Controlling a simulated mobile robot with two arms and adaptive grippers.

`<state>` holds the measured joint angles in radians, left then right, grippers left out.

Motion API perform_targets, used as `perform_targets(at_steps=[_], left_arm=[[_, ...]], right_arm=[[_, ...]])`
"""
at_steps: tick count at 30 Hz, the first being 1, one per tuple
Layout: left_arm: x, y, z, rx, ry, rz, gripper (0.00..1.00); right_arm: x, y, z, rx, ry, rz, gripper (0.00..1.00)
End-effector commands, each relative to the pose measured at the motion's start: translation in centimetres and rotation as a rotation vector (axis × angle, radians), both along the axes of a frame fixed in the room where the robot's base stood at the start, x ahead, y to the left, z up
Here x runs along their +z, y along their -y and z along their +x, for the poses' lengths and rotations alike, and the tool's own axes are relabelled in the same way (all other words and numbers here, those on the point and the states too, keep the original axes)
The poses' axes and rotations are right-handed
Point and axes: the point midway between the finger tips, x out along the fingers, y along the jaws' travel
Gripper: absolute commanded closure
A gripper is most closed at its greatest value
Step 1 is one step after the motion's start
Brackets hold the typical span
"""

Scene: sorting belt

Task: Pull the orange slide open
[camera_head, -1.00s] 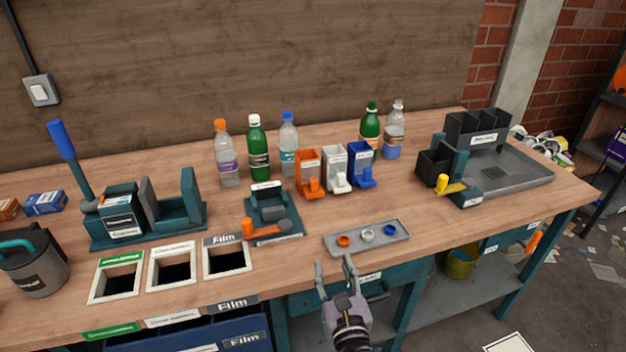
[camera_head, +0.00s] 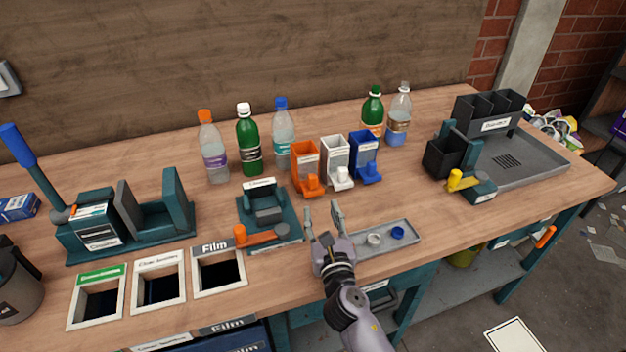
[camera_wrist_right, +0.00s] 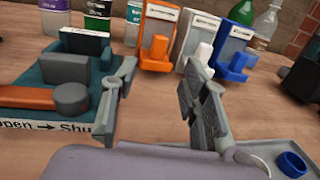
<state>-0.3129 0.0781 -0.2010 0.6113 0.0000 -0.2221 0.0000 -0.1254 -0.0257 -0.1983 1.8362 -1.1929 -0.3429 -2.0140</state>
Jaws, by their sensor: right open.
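The orange dispenser (camera_head: 304,155) stands on the workbench, leftmost in a row of three with a white and a blue one. Its orange slide (camera_head: 313,186) sticks out at the front foot, with an upright knob. In the right wrist view the slide's knob (camera_wrist_right: 158,47) shows straight ahead, beyond the fingers. My right gripper (camera_head: 322,212) is open and empty, in front of the slide and apart from it. In the right wrist view its fingers (camera_wrist_right: 160,88) are spread wide with bare bench between them. My left gripper is not in view.
A grey tray (camera_head: 408,228) with a white and a blue cap lies right of my gripper. A teal press (camera_head: 268,205) with an orange lever stands left. Bottles (camera_head: 249,142) stand behind the dispensers. Bare bench lies between my gripper and the slide.

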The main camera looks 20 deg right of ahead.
Motion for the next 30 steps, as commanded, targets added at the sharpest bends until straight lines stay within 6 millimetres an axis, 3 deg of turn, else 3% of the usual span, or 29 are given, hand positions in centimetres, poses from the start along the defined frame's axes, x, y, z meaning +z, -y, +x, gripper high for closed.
perform_targets(at_steps=[9,15,21,30], left_arm=[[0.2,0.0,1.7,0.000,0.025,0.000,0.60],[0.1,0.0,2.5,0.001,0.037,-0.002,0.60],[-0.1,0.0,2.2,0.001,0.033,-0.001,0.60],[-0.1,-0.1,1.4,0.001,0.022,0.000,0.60]], right_arm=[[0.0,0.8,7.0,-0.001,0.001,0.002,0.59],[0.0,1.3,10.0,-0.001,0.001,0.001,0.59],[0.0,1.3,11.3,0.001,0.000,0.001,0.59],[0.0,1.4,11.4,0.001,0.000,0.001,0.60]])
